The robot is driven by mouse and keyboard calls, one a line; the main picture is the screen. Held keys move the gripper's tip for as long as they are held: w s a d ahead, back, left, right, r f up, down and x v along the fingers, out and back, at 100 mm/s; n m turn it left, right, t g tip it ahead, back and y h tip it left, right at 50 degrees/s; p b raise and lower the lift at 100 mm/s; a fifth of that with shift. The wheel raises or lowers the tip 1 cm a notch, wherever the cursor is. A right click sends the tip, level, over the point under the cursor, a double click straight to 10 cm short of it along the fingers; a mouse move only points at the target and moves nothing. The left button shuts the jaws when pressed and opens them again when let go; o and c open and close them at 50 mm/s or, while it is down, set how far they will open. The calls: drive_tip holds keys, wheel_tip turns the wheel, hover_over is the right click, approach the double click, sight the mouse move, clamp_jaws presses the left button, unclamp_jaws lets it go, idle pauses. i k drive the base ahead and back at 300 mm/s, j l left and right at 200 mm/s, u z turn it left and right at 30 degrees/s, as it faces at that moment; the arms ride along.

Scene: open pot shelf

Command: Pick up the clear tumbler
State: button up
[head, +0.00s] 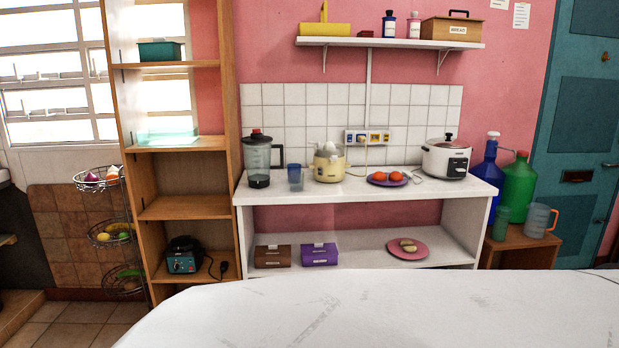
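A small see-through tumbler (296,179) with a blue tint stands upright on the white counter (346,186), between the blender and the cream egg cooker. It has no visible handle. A green cup (502,223) and a see-through grey-blue jug or mug with a handle (538,220) stand on the low wooden table at the right. I cannot tell for certain which vessel the name fits, but the one on the counter looks most like a clear tumbler. My gripper is not in view.
A blender (257,160) stands close left of the tumbler, an egg cooker (328,164) close right. Farther right are a plate (387,180) with orange-red items and a rice cooker (446,158). A wall shelf (390,43) hangs above. A pale marbled surface (400,315) fills the foreground, bare.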

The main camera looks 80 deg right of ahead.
sight(296, 177)
drive_tip(key=z, duration=2.5)
